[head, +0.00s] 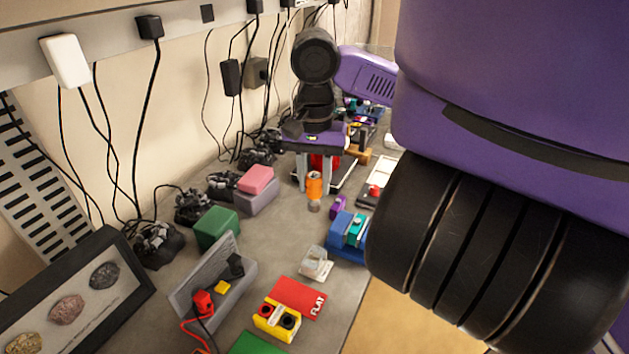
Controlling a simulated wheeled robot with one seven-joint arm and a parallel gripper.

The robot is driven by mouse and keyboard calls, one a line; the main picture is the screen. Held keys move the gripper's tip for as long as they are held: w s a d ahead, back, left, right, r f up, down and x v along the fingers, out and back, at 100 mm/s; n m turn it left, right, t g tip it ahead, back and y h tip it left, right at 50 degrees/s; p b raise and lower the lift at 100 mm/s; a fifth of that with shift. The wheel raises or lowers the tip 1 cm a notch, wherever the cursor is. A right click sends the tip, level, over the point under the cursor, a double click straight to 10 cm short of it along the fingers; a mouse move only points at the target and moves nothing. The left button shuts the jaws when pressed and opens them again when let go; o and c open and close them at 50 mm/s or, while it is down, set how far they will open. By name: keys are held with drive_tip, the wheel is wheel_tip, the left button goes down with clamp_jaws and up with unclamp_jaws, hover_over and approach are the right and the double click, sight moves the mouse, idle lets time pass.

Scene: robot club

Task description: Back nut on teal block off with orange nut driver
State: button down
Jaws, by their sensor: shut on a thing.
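My gripper (315,187) points down over the bench in the middle of the head view, its two grey fingers on either side of the orange nut driver (314,182). It is shut on the driver's orange handle. The driver is about upright, with its grey socket end (314,206) lowest. The teal block (351,229) sits in a blue holder (344,243), to the right of the driver and nearer the camera. A small pale nut (357,221) shows on the block's top. Details of the nuts are too small to tell, and my arm hides what lies further right.
A purple piece (338,206) stands between driver and blue holder. A clear container (316,263), red FLAT card (297,298), yellow block (277,320) and grey tray (185,306) lie nearer. Green (217,228) and pink (256,179) boxes and cables line the wall side.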

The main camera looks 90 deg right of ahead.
drive_tip(key=shift+r+p, duration=1)
drive_tip(key=shift+p, duration=0.45)
drive_tip(key=shift+r, duration=0.8)
drive_tip(key=shift+w, duration=0.1)
